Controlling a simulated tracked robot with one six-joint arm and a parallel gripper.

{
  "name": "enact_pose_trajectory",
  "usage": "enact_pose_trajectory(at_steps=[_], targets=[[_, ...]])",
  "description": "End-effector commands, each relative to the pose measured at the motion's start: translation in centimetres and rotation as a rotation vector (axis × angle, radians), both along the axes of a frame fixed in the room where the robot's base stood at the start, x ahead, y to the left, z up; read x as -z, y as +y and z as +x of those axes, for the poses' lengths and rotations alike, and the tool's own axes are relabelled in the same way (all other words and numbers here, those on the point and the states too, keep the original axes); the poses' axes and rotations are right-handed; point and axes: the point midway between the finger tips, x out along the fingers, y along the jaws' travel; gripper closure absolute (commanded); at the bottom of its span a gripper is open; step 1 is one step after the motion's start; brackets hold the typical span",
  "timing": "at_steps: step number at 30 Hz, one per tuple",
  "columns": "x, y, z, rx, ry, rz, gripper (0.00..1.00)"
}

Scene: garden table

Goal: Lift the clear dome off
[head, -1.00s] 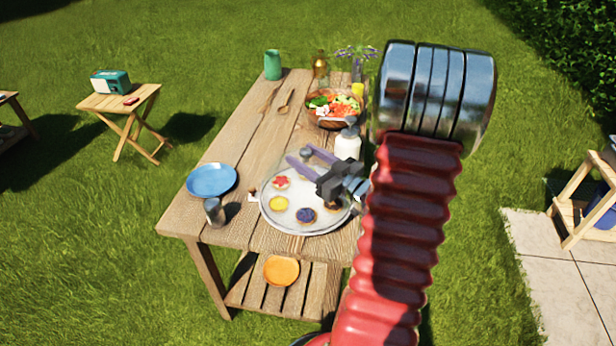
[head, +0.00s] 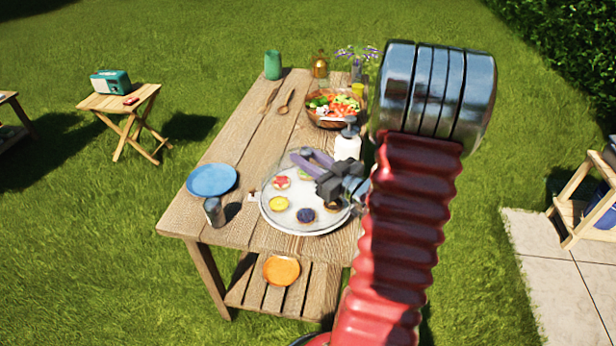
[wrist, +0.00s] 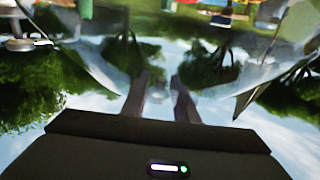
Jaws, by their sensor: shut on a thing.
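The clear dome (head: 275,206) covers a round pale tray (head: 292,233) on the wooden table. Several small tarts show through it, among them a yellow one (head: 279,203) and a dark blue one (head: 306,215). The dome has a small grey knob (head: 306,152) on top. My gripper (head: 310,158) reaches in from the right and its purple fingers are shut on the knob. In the wrist view the fingers (wrist: 161,78) stand close together before the glossy, reflecting dome; the knob is hard to make out there. I cannot see a gap between dome and tray.
A white pump bottle (head: 347,145) and a salad bowl (head: 334,112) stand just behind the dome. An orange plate (head: 281,270) lies on the lower shelf. The table's back left is mostly clear.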

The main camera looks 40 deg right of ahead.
Motion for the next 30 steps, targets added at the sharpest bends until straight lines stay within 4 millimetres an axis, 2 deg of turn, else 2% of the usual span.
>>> enact_pose_trajectory(at_steps=[23,30], targets=[[-0.2,-0.1,0.0,0.001,-0.002,-0.002,1.0],[-1.6,-0.1,0.0,0.0,-0.003,-0.004,1.0]])
